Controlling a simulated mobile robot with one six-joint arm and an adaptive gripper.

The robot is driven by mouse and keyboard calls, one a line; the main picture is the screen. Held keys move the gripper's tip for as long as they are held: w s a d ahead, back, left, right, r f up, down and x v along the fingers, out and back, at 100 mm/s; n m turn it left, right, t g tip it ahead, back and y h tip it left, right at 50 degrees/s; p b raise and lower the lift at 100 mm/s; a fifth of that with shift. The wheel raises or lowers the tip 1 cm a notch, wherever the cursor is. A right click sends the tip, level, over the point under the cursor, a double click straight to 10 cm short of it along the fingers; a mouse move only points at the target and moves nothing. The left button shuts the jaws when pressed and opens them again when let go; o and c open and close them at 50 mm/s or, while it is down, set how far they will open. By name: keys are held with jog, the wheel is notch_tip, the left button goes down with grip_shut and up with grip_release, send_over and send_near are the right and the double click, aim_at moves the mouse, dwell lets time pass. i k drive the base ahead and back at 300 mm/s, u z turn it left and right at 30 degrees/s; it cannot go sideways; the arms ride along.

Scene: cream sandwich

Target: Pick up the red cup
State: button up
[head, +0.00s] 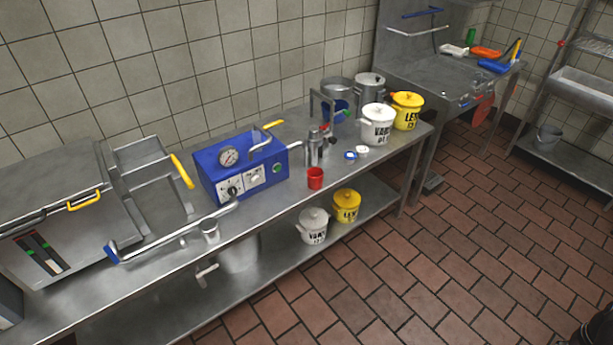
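The red cup (315,179) stands upright near the front edge of the steel table (325,208). It is just in front of a shiny metal canister (314,150) and to the right of the blue machine (240,166). Nothing is seen touching it from above. My gripper is not recognisable in this view.
White pots and yellow pots stand at the table's right end and on the lower shelf. Small lids (351,156) lie right of the cup. A lever handle (172,236) crosses the table at left. The tiled floor (440,260) in front is mostly clear. A dark object (600,330) shows at bottom right.

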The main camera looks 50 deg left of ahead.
aim_at(315, 175)
jog(key=u, duration=0.7)
jog(key=i, duration=1.1)
jog(key=u, duration=0.5)
